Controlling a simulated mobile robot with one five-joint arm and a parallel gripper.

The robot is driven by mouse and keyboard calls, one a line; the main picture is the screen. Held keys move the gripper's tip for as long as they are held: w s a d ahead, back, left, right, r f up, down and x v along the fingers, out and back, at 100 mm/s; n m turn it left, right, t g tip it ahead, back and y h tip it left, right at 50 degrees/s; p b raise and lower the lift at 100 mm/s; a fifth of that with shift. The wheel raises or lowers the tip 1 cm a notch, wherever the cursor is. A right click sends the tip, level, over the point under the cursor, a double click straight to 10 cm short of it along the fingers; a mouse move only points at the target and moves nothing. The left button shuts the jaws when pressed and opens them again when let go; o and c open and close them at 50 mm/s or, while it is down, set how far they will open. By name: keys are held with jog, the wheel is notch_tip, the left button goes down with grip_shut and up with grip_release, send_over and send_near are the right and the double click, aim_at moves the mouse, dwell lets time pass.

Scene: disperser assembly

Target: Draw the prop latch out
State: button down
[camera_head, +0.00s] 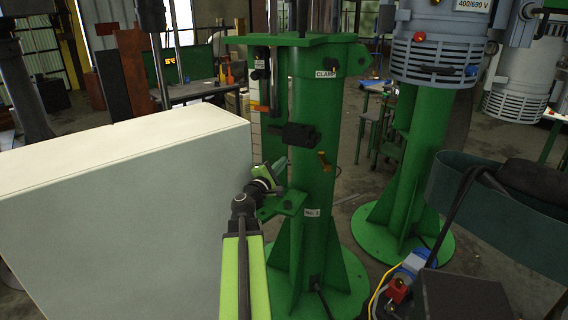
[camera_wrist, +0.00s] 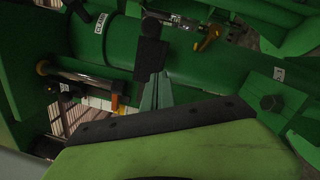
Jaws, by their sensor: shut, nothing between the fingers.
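No part is clearly marked as the prop latch. A black block-like fitting (camera_head: 298,135) sits on the front of the green column (camera_head: 312,95). It also shows in the wrist view (camera_wrist: 151,52), just beyond my fingertips. My gripper (camera_head: 281,165) is shut and empty, just below and left of this fitting. In the wrist view my gripper (camera_wrist: 157,82) points at the fitting; I cannot tell whether it touches.
A brass lever (camera_head: 323,160) sticks out right of the black fitting. A "CLAMP" label (camera_head: 326,73) marks the collar above. A large pale panel (camera_head: 120,200) fills the left. A second green column (camera_head: 415,160) with a grey motor (camera_head: 435,40) stands at right.

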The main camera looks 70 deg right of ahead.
jog(key=s+d+r+p, duration=0.2)
jog(key=s+d, duration=0.3)
jog(key=d, duration=0.1)
jog(key=shift+d+r, duration=0.25)
jog(key=shift+d, duration=0.15)
jog(key=shift+w, duration=0.1)
